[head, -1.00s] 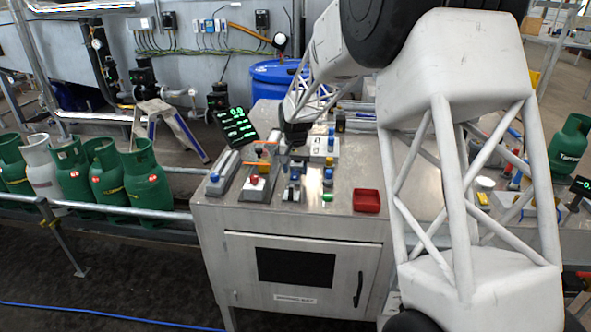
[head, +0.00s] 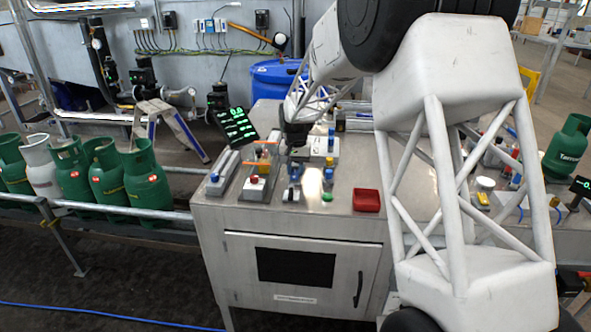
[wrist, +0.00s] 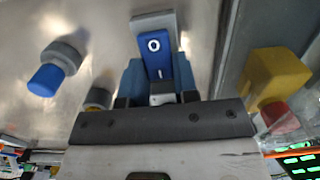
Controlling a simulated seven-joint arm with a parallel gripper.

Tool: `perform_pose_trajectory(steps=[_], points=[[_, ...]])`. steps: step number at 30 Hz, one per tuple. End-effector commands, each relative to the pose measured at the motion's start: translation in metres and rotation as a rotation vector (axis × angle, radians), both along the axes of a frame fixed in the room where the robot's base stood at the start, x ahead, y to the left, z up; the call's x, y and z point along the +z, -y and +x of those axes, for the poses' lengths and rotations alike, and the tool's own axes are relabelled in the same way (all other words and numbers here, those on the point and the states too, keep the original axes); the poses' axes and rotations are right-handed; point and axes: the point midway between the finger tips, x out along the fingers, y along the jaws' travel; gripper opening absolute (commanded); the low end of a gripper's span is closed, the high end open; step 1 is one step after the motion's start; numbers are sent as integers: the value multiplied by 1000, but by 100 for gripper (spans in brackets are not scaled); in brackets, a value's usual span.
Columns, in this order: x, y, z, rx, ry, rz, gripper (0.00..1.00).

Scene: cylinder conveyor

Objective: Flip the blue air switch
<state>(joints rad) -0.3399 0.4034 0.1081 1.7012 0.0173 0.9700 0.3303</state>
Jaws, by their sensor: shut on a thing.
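The blue air switch (wrist: 155,46) is a blue rocker with a white O on a grey base. In the wrist view it lies upper centre, directly between my gripper's blue fingers (wrist: 160,82). The jaws are closed on it, and its lower end is partly hidden by the gripper body. In the head view, my gripper (head: 296,155) points down at the steel cabinet top, with the blue switch (head: 294,173) just below it, partly covered.
A blue button (wrist: 46,80) stands left of the switch and a yellow block (wrist: 276,76) right of it in the wrist view. A red tray (head: 366,200) sits on the steel cabinet (head: 330,215). Green gas cylinders (head: 146,180) stand at left.

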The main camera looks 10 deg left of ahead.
Motion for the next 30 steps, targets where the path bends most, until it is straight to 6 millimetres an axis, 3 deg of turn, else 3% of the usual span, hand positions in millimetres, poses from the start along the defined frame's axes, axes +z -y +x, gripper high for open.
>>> perform_pose_trajectory(steps=[14,15,19,30], points=[[-1,0,1,0,-66,0,4],[-1,0,1,0,-66,0,32],[-1,0,1,0,-65,0,52],[1,0,2,0,-65,0,53]])
